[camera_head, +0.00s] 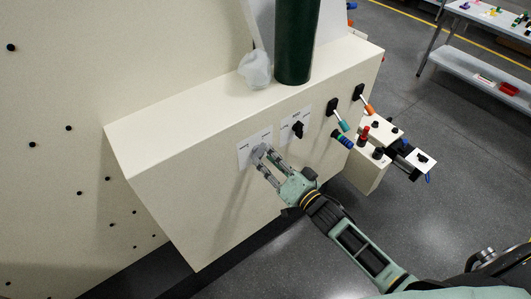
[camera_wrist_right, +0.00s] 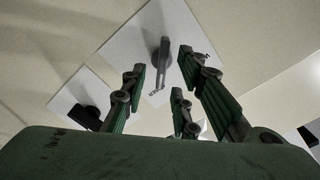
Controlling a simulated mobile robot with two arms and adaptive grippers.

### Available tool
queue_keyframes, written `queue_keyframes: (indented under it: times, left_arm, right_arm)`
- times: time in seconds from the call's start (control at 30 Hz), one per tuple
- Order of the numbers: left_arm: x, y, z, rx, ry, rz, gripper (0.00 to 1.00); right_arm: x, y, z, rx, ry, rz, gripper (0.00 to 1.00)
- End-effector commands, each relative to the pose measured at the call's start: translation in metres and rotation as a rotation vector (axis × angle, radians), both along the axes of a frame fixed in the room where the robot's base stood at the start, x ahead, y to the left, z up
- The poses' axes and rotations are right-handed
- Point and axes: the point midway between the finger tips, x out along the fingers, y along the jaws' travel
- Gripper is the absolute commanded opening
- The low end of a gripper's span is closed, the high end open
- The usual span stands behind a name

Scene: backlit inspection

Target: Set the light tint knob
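A grey knob (camera_head: 257,153) sits on a white label plate (camera_head: 243,154) on the slanted front of the beige panel. In the wrist view the grey knob (camera_wrist_right: 163,53) has a long narrow grip bar. My right gripper (camera_head: 264,157) is at this knob, its fingers pointing at the panel. In the wrist view the right gripper (camera_wrist_right: 162,72) has its fingers spread, with the knob between them and gaps beside it. A black knob (camera_head: 298,129) sits on a second plate (camera_head: 287,128) to the right. The lettering is too small to read. My left gripper is out of view.
Two toggle levers, teal-tipped (camera_head: 337,118) and orange-tipped (camera_head: 364,101), and a blue ringed knob (camera_head: 342,139) are farther right. A green cylinder (camera_head: 297,40) and a crumpled translucent bag (camera_head: 255,68) stand on the top ledge (camera_head: 215,97).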

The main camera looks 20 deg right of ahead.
Motion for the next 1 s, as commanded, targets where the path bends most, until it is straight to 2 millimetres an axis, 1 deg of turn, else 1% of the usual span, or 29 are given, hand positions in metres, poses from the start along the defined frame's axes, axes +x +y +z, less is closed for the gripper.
queue_keyframes:
  times: [0.03, 0.1, 0.2, 0.4, 0.5, 0.57, 0.83, 1.0]
  left_arm:
    - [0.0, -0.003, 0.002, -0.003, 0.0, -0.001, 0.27]
    - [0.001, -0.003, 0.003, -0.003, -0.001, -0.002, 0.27]
    - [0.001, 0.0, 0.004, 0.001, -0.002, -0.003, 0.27]
    - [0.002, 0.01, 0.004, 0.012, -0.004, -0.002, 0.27]
    - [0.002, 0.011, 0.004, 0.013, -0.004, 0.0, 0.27]
    - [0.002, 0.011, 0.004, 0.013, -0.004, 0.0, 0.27]
    - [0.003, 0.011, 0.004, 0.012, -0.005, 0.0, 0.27]
    - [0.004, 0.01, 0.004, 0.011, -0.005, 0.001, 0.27]
  right_arm:
    - [0.008, 0.002, 0.001, 0.001, -0.001, -0.001, 0.27]
    - [0.015, 0.005, 0.001, 0.001, 0.0, -0.001, 0.27]
    - [0.021, 0.008, 0.0, 0.0, 0.0, 0.0, 0.27]
    - [0.023, 0.009, -0.001, -0.001, 0.001, 0.0, 0.27]
    - [0.023, 0.008, -0.001, 0.0, 0.001, 0.0, 0.27]
    - [0.023, 0.008, -0.001, 0.0, 0.001, -0.001, 0.23]
    - [0.023, 0.008, -0.001, 0.0, 0.001, -0.001, 0.0]
    - [0.023, 0.008, -0.001, 0.0, 0.001, -0.001, 0.0]
